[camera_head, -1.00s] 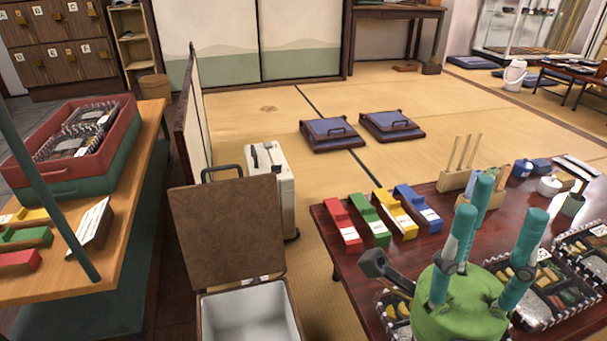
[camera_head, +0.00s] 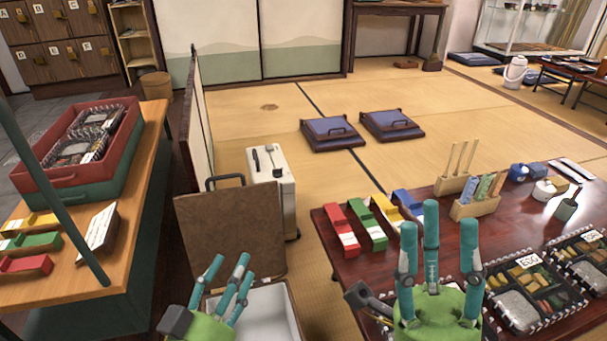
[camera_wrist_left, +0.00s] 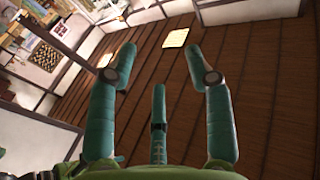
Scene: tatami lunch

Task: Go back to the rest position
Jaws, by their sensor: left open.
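My left gripper (camera_head: 232,272) is at the bottom of the head view, over the open white cooler box (camera_head: 265,312). Its teal fingers point up. In the left wrist view, the same gripper (camera_wrist_left: 158,65) has its fingers spread with nothing between them, and dark wooden boards show beyond. My right gripper (camera_head: 437,225) stands in front of the dark lunch table (camera_head: 375,262). Its three fingers point up, apart and empty. Its green palm is cut off by the bottom edge.
The cooler's brown lid (camera_head: 232,232) stands open. Red (camera_head: 341,232), green (camera_head: 368,228) and yellow blocks lie on the table, with a blue one partly behind my right fingers. Bento boxes (camera_head: 518,290) sit at right. A wooden counter (camera_head: 135,215) with a red crate (camera_head: 115,155) is at left.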

